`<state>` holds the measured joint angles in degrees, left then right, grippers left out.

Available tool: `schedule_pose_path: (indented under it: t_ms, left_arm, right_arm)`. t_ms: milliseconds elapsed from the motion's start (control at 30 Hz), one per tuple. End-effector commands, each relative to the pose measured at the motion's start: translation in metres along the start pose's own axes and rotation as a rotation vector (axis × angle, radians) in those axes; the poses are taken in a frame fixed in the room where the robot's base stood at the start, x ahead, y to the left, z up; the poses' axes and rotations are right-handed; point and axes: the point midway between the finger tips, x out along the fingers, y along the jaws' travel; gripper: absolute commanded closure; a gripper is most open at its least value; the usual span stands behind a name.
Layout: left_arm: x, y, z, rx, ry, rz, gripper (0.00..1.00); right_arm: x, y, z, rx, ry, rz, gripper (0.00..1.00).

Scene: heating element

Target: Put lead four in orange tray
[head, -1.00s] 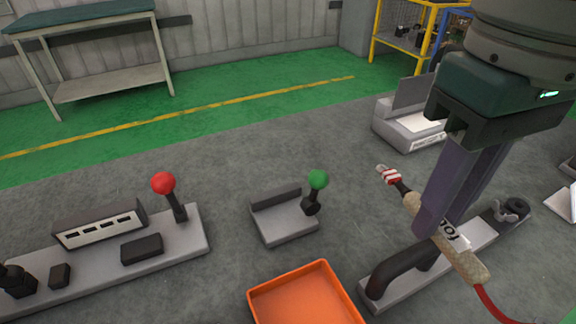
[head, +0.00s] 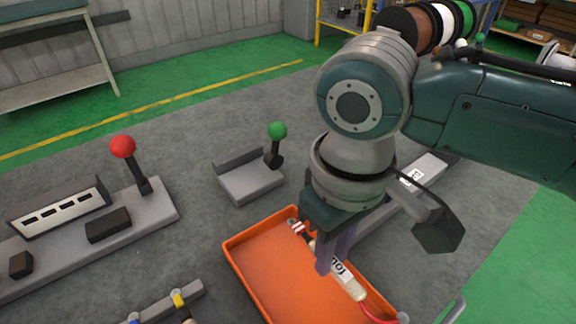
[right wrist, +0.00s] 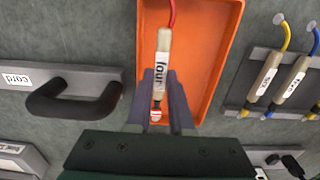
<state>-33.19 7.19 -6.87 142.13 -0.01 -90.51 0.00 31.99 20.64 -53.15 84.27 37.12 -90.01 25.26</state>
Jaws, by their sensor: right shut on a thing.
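Lead four (head: 352,289) is a cream-sleeved lead with a white label reading "four", a red cable at one end and a red-and-white tip at the other. My right gripper (head: 334,262) is shut on it at the label. The orange tray (head: 262,270) lies directly below, and the lead appears over its inside. In the right wrist view, lead four (right wrist: 163,45) lies lengthwise between the fingers (right wrist: 162,92) against the tray floor (right wrist: 205,60). I cannot tell whether it touches the floor. My left gripper is not in view.
A green-knobbed lever device (head: 250,182) stands behind the tray, and a red-knobbed panel (head: 155,205) stands to the left. In the right wrist view, a rack (right wrist: 240,85) with yellow and blue leads is right of the tray. A dark handle (right wrist: 75,105) is to the left.

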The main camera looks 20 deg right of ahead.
Motion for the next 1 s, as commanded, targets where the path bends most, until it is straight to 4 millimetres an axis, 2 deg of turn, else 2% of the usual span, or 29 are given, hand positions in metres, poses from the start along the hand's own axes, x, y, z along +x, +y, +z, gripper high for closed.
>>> schedule_pose_path:
  t_ms: [333,733,767,800,867,1000]
  left_arm:
    - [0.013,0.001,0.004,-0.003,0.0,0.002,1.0]
    - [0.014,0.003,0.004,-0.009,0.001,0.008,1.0]
    - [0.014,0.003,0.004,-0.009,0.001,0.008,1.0]
    - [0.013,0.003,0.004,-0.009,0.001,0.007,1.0]
    - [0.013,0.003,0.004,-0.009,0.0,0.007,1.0]
    - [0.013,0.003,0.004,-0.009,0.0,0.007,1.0]
  right_arm:
    - [0.042,0.0,0.0,0.0,0.0,0.001,1.0]
    - [0.047,0.0,0.0,0.0,0.001,0.001,1.0]
    - [0.046,0.0,0.0,-0.001,0.001,0.001,0.78]
    - [0.046,0.0,0.0,-0.001,0.001,0.001,0.73]
    - [0.046,0.0,0.0,-0.001,0.001,0.001,0.68]
    - [0.046,0.0,0.0,0.0,0.001,0.001,0.68]
